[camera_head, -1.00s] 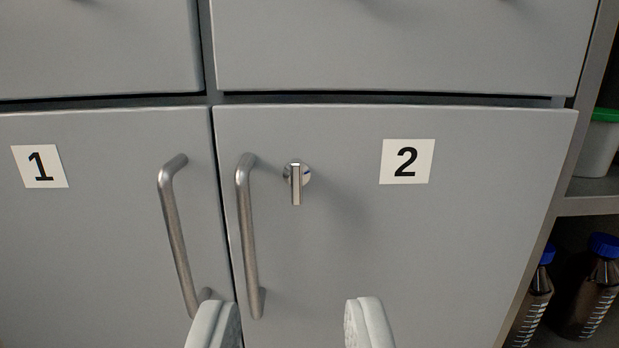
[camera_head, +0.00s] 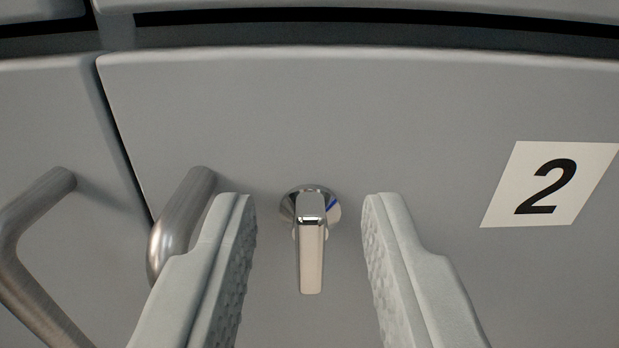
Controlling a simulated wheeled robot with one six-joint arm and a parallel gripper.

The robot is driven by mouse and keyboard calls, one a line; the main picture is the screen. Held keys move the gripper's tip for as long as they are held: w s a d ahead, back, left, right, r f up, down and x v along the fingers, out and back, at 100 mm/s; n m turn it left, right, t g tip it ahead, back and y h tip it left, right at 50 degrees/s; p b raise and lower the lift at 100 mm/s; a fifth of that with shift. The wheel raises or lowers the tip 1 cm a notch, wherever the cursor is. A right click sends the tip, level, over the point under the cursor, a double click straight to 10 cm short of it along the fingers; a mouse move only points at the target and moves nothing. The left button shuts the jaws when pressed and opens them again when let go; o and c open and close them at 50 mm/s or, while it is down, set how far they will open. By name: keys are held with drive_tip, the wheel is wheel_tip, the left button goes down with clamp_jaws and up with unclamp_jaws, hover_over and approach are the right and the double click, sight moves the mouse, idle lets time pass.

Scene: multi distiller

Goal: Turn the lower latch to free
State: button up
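The latch (camera_head: 311,255) is a small chrome lever on a round base, set on the grey door marked 2. Its lever points straight down in the picture. My gripper (camera_head: 309,208) is open, with one pale textured finger on each side of the latch. Clear gaps show between the lever and both fingers, so neither finger appears to touch it. No second latch is in view.
Door 2's bar handle (camera_head: 183,225) is close beside my left finger and partly hidden by it. Another bar handle (camera_head: 38,250) is farther left, on the neighbouring door. The number 2 label (camera_head: 550,184) is at the right.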

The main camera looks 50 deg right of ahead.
drive_tip(key=shift+w+d, duration=0.15)
drive_tip(key=shift+d, duration=0.05)
clamp_jaws()
